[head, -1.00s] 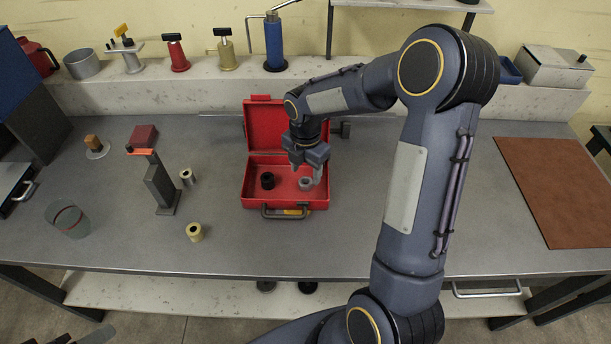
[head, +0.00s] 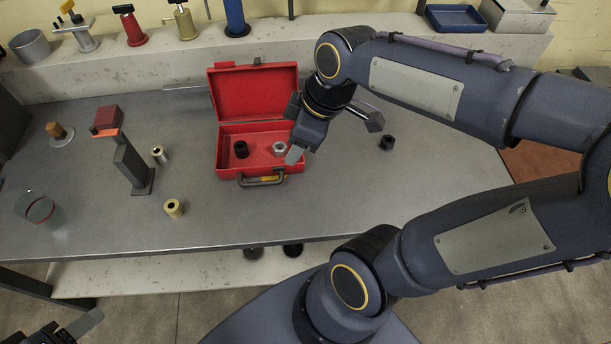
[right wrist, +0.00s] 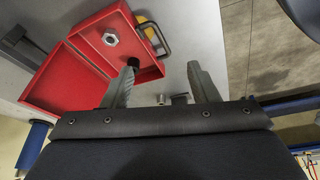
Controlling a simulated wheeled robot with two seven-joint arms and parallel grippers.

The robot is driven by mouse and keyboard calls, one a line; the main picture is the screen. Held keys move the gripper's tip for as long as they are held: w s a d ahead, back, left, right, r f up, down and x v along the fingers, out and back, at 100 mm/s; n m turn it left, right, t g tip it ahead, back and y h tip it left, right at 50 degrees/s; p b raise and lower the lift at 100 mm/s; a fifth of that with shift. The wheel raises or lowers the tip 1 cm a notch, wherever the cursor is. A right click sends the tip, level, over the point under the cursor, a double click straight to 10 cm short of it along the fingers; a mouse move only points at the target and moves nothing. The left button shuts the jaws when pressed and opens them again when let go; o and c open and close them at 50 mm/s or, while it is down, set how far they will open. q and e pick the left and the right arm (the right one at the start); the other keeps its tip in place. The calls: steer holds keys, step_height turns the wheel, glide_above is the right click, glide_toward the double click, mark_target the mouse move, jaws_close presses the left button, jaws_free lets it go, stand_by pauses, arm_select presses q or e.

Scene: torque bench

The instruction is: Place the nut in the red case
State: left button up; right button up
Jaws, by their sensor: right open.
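The red case (head: 225,157) stands open on the bench, lid tilted back. The silver hex nut (head: 279,147) lies inside it, in the right part of the tray. The nut also shows in the right wrist view (right wrist: 110,38), clear of both fingers. A black round socket (head: 241,150) sits to its left in the case. My right gripper (head: 300,148) is open and empty, over the case's right edge. In the right wrist view its fingers (right wrist: 162,82) are wide apart with nothing between them. My left gripper (head: 75,330) only partly shows at the bottom left corner.
Left of the case stand a grey post with an orange top (head: 130,165), a silver socket (head: 158,154), a brass socket (head: 173,208) and a clear cup (head: 40,208). Another black piece (head: 387,143) lies to the right. The bench front is clear.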

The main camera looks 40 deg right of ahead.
steer(key=s+a+f+m+t+y, duration=0.1)
steer(key=s+a+m+t, duration=0.1)
steer(key=s+a+m, duration=0.2)
steer(key=s+m, duration=0.3)
steer(key=m, duration=0.2)
steer(key=shift+s+f+m+y, duration=0.3)
steer(key=shift+f, duration=0.05)
stand_by(0.4)
